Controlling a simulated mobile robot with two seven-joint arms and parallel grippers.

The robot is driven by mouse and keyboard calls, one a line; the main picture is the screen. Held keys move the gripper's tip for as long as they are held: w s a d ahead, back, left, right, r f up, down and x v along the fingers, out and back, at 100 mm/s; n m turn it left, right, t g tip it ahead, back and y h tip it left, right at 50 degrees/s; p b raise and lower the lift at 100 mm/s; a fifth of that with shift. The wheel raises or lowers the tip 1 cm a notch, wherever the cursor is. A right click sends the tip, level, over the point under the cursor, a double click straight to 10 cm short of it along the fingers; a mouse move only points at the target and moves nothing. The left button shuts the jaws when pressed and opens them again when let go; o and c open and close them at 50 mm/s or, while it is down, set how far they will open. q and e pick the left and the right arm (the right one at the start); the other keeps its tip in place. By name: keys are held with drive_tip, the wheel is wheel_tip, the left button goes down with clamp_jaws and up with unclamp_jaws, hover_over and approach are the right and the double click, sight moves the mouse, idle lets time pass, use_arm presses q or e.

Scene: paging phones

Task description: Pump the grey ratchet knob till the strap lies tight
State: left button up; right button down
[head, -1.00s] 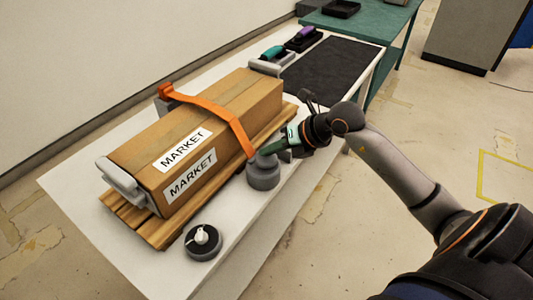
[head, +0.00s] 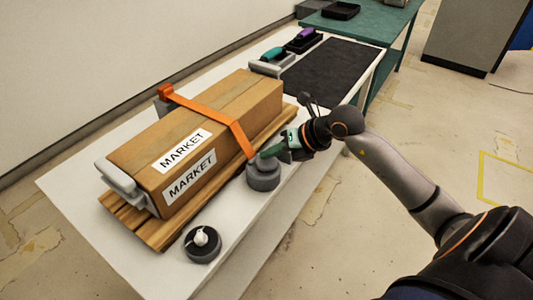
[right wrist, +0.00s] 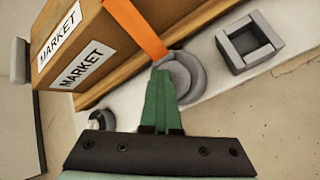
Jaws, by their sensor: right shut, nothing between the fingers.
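The brown carton (head: 200,135) lies on a wooden pallet (head: 160,232) on the white table. An orange strap (head: 205,108) runs across its top and down its near side to the grey ratchet knob (head: 263,176); it looks straight and close to the carton. The strap (right wrist: 138,28) and round knob (right wrist: 188,78) also show in the right wrist view. My right gripper (head: 266,153) is shut and empty, its green fingertips (right wrist: 160,76) at the knob's upper edge; I cannot tell whether they touch. My left gripper is out of view.
A black-and-grey round dispenser (head: 202,243) stands on the table's near corner. A square grey holder (right wrist: 249,41) stands beyond the knob in the wrist view. A dark mat (head: 330,72) and tool holders (head: 270,66) lie farther back.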

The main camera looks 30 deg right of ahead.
sight(270, 162)
drive_tip(key=shift+r+p, duration=1)
drive_tip(key=shift+r, duration=0.4)
wheel_tip(270, 162, up, 5)
drive_tip(key=p, duration=0.4)
